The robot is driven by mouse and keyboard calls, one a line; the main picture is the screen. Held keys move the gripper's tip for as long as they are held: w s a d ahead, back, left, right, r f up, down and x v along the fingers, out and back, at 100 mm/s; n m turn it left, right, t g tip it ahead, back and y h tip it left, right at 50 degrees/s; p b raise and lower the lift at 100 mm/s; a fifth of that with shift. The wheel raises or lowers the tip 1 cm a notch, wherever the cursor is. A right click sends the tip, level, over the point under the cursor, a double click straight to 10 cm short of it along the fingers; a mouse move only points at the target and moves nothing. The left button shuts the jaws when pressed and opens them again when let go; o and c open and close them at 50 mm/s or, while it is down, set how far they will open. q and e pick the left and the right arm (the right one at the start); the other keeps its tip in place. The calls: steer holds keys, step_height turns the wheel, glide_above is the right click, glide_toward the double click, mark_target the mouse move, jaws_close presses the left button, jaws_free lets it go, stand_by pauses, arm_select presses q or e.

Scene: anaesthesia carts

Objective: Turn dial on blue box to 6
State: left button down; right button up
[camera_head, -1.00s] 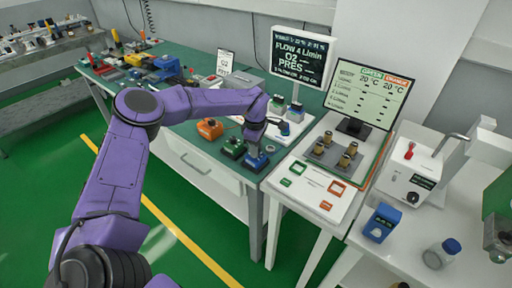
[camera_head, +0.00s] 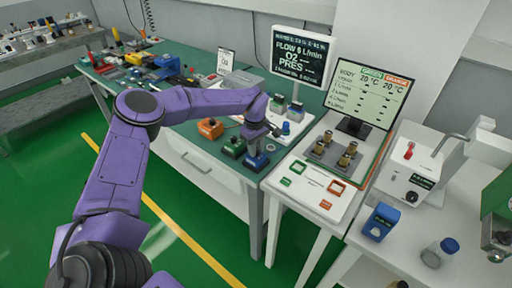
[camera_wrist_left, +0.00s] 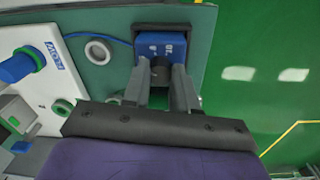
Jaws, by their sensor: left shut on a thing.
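The blue box (camera_head: 256,162) stands at the front right corner of the green table, beside a green box (camera_head: 233,147). My left gripper (camera_head: 254,147) reaches down over it from above. In the left wrist view the blue box (camera_wrist_left: 163,42) lies ahead of my left gripper (camera_wrist_left: 160,78), with white marks on its face. The fingers are shut on a small dark dial (camera_wrist_left: 160,67) at the box's near side. The fingers hide much of the dial, and its pointer cannot be read. My right gripper is not in view.
An orange box (camera_head: 210,128) stands left of the green one. A dark monitor (camera_head: 300,55) shows flow text. A pale ring (camera_head: 271,147) lies close to the gripper. A white table (camera_head: 310,190) with brass parts adjoins on the right.

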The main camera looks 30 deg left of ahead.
arm_select(q)
steer(key=c, duration=0.9)
jaws_free()
step_height(320, 180, up, 11)
steer(key=shift+s+f+b, duration=0.15)
steer(key=shift+f+b, duration=0.05)
steer(key=shift+b, duration=1)
steer(key=shift+f, duration=0.1)
